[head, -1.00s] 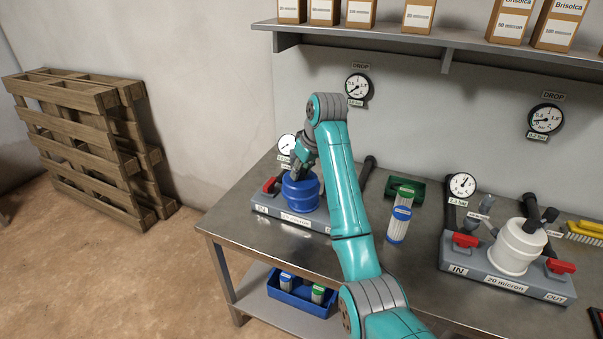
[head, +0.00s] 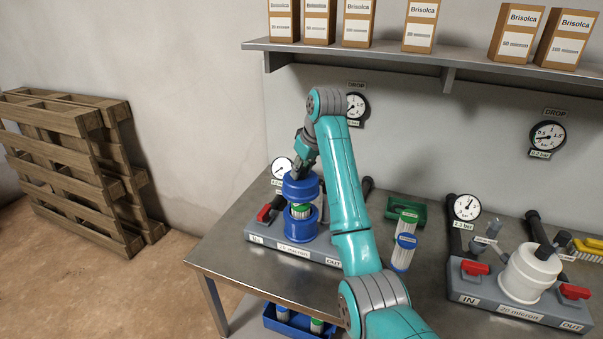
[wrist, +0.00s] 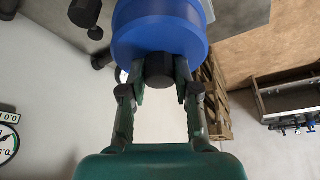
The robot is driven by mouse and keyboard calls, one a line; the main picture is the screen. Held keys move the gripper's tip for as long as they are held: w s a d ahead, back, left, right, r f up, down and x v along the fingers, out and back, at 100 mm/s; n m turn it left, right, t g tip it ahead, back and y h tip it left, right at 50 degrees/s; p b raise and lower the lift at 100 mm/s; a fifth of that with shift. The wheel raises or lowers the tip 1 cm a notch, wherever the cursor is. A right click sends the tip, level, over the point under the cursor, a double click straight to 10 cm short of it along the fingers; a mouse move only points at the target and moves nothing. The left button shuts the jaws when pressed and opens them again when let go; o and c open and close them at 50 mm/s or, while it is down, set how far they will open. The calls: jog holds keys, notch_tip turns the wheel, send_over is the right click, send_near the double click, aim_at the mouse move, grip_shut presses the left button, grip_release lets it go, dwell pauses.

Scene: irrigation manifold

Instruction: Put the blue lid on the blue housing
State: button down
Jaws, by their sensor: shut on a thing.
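My gripper (head: 299,166) is shut on the blue lid (head: 300,187) and holds it above the blue housing (head: 300,224). The lid also shows in the wrist view (wrist: 158,32), with its dark knob (wrist: 159,70) between the fingers. The housing stands open on the left grey base. A green-topped cartridge (head: 301,211) shows in its mouth, below the lid. There is a gap between lid and housing.
A red valve handle (head: 264,212) is left of the housing. Two cartridges, one with a blue end (head: 403,252) and one with a green end (head: 407,221), stand on the bench to the right. A white housing (head: 527,274) with red handles is further right. A gauge (head: 281,168) stands behind.

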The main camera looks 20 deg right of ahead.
jog(key=shift+f, duration=3.4)
jog(key=shift+f, duration=0.65)
jog(key=shift+c, duration=1.4)
grip_release()
jog(key=shift+r, duration=0.1)
jog(key=shift+r, duration=3.4)
